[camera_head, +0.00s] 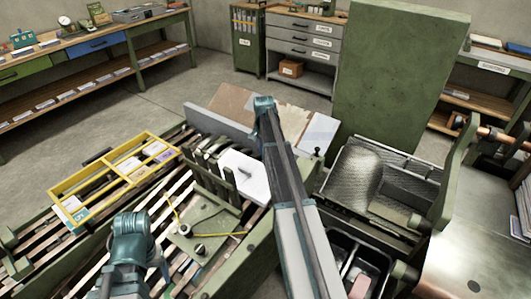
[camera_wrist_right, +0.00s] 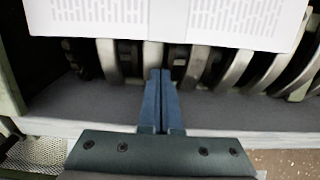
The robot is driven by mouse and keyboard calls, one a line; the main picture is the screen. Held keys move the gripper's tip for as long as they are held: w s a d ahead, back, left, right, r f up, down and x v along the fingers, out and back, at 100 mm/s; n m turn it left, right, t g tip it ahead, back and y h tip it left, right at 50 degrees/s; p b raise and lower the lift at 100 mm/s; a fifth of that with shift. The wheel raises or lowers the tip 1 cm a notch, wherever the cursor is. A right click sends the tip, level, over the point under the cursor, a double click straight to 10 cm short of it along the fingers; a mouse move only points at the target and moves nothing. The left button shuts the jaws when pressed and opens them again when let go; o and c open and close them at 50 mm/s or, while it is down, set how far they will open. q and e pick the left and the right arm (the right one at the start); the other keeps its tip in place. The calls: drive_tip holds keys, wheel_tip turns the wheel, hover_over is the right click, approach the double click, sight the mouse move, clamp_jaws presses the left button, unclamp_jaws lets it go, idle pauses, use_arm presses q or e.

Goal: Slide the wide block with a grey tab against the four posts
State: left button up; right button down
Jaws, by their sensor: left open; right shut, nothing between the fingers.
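A wide white block (camera_head: 245,176) lies at the centre of the head view, just right of dark green upright posts (camera_head: 229,184). Whether it touches them is unclear. In the right wrist view, a white block with printed line patterns (camera_wrist_right: 165,14) spans the top, beyond my right gripper (camera_wrist_right: 160,75). The right gripper's blue fingers are shut and empty, pointing at curved grey metal bars below the block. A grey tab cannot be made out for certain. My left gripper (camera_head: 135,240) is open at the lower left of the head view; its fingertips are mostly hidden.
A yellow divided frame (camera_head: 115,172) with small packs lies on the slatted conveyor at left. A green plate with knobs (camera_head: 205,238) sits in front of the posts. A tall green panel (camera_head: 395,85) and a metal tray machine (camera_head: 375,180) stand to the right.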

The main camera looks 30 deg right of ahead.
sight(254, 164)
drive_tip(key=a, duration=0.1)
drive_tip(key=s, duration=0.1)
drive_tip(key=a, duration=0.1)
drive_tip(key=shift+s+a+r, duration=0.15)
drive_tip(key=shift+a+r, duration=0.1)
drive_tip(key=shift+a, duration=0.15)
drive_tip(key=shift+a, duration=0.1)
drive_tip(key=a, duration=0.1)
drive_tip(key=s+a, duration=0.1)
drive_tip(key=a, duration=0.1)
drive_tip(key=shift+s+a, duration=0.25)
drive_tip(key=shift+s, duration=0.05)
drive_tip(key=shift+w+d, duration=0.1)
